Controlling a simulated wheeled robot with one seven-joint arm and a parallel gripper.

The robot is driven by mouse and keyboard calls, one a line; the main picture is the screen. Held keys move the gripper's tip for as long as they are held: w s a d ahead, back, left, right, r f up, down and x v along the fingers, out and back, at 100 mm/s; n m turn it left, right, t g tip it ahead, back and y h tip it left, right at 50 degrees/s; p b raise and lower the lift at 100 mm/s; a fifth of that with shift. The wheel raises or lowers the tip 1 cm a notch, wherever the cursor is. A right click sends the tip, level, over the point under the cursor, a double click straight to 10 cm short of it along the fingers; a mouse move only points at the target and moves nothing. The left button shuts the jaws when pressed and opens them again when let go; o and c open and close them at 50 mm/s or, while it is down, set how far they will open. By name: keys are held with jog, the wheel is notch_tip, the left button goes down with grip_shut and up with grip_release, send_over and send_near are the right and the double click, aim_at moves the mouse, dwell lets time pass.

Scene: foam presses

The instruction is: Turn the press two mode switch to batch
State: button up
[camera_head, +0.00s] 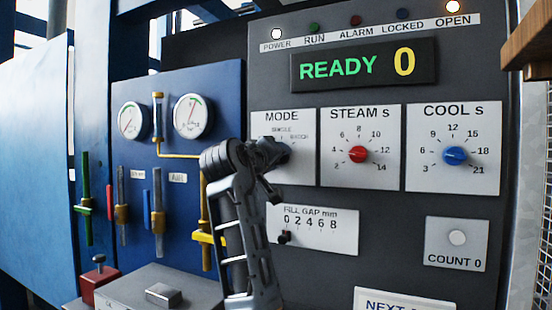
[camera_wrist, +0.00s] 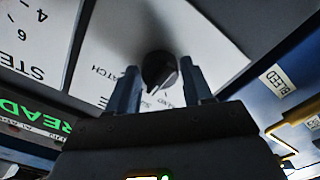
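The mode panel (camera_head: 300,176) is a white plate with a MODE label, left of the steam dial; part of it is hidden behind my gripper (camera_head: 272,158). In the wrist view, the black mode switch knob (camera_wrist: 158,70) stands on the white plate, between the two fingers of my gripper (camera_wrist: 160,66). The fingers are apart, one on each side of the knob, with narrow gaps that look clear. A BATCH label shows left of the knob, and another label below it is partly covered.
The steam dial (camera_head: 358,154) with a red knob and the cool dial (camera_head: 455,155) with a blue knob are to the right. The display (camera_head: 365,65) reads READY 0. The fill gap slider (camera_head: 285,238) is below. Gauges and valve levers (camera_head: 158,215) are at left.

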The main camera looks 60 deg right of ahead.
jog(key=c, duration=0.6)
jog(key=shift+c, duration=0.2)
jog(key=shift+f, duration=0.1)
jog(key=shift+m+b, duration=3.4)
jog(key=shift+m, duration=1.1)
jog(key=o, duration=1.1)
jog(key=shift+c, duration=0.2)
